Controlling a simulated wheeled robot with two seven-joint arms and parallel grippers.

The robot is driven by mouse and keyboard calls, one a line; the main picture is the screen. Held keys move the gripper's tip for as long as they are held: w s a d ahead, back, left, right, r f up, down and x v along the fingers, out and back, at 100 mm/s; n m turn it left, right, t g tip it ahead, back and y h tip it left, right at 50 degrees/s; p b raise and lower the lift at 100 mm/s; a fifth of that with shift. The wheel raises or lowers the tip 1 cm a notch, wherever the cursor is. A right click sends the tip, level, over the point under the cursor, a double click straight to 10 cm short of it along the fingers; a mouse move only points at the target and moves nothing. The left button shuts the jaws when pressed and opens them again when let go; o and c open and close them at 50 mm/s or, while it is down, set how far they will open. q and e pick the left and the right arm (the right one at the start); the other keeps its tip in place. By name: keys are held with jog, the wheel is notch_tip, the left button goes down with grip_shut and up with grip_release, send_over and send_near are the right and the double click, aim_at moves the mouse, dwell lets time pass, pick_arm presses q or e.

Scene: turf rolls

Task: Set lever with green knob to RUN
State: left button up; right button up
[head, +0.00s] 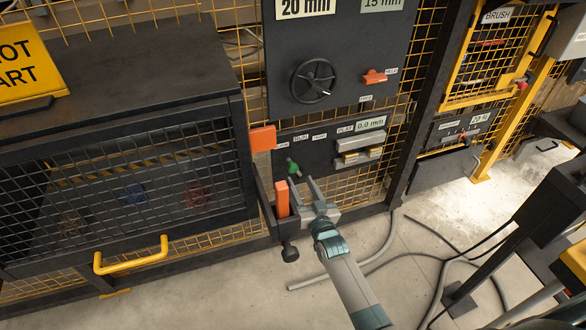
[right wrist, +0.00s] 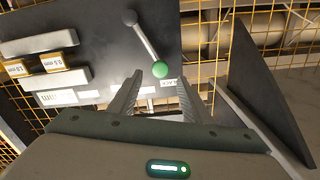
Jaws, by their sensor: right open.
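The lever with the green knob (head: 293,168) is on the lower dark panel (head: 318,152). In the right wrist view, its grey shaft runs from a dark pivot to the round green knob (right wrist: 160,69). My right gripper (head: 301,181) is open just below and in front of the knob. In the right wrist view, the knob shows between and slightly beyond the fingertips (right wrist: 158,84); I cannot tell whether they touch it. My left gripper is not in view.
An orange block (head: 282,198) stands close left of my right gripper, with another orange piece (head: 262,138) above. A black handwheel (head: 312,80) and an orange lever (head: 374,77) are on the panel above. A mesh-fronted cabinet (head: 130,190) fills the left. Cables lie on the floor.

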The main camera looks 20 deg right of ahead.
aim_at(294, 170)
jog(key=w, duration=0.6)
jog(key=shift+w+a+b, duration=0.15)
jog(key=shift+w+b, duration=0.15)
jog(key=shift+w, duration=0.65)
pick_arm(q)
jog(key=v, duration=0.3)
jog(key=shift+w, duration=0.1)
